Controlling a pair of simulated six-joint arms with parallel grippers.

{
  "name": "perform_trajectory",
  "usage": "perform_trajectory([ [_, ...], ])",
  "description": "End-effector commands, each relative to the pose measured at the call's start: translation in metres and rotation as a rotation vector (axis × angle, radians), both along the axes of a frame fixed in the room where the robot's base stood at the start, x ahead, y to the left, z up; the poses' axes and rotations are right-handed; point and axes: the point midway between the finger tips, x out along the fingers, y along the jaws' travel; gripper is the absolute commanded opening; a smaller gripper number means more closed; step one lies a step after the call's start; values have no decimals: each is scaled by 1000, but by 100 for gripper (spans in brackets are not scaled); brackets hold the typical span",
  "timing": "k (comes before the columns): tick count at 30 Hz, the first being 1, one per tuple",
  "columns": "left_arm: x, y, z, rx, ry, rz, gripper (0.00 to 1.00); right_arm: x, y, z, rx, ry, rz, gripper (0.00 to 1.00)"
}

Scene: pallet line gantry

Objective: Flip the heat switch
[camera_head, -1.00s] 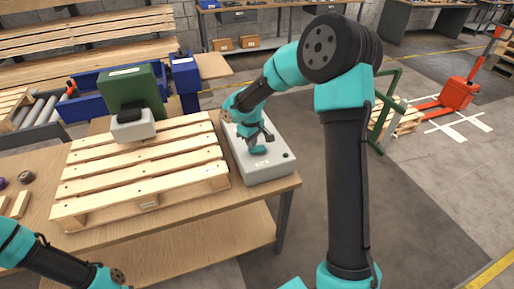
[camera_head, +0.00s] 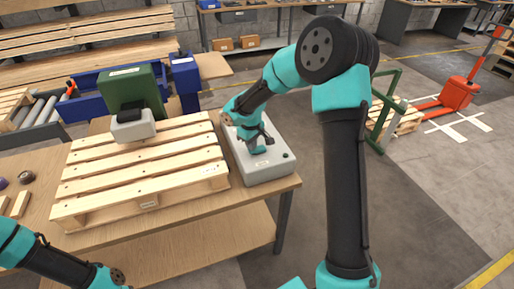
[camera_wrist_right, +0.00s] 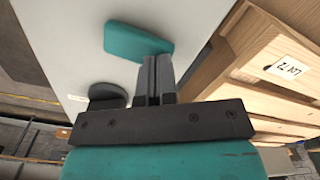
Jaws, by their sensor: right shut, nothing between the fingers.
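A light grey box (camera_head: 268,172) stands at the right end of the table, beside the pallet. A teal paddle (camera_head: 258,147), which looks like the switch, is on its top; in the right wrist view the paddle (camera_wrist_right: 132,40) lies just past my fingertips. My right gripper (camera_head: 258,138) is shut and empty, low over the box. In the right wrist view its fingers (camera_wrist_right: 156,62) overlap the paddle's near edge; I cannot tell whether they touch. A dark round knob (camera_wrist_right: 106,93) sits beside the fingers. My left gripper is out of view; only part of its arm shows.
A wooden pallet (camera_head: 150,165) lies on the table (camera_head: 190,215) left of the box. A green panel with a grey-white unit (camera_head: 133,126) stands behind it. A small dark button (camera_head: 285,155) is on the box's near right corner. Open floor lies right of the table.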

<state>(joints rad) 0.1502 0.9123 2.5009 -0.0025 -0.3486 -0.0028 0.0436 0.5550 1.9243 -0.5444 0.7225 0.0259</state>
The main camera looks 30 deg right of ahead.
Motion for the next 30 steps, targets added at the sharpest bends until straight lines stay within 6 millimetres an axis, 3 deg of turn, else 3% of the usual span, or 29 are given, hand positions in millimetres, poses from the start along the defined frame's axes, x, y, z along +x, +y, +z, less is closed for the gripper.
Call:
perform_trajectory([
  [22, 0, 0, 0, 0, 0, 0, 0, 0, 0, -9, -1, 2, 0, 0],
  [30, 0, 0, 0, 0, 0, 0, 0, 0, 0, -1, -1, 0, 0, 0],
])
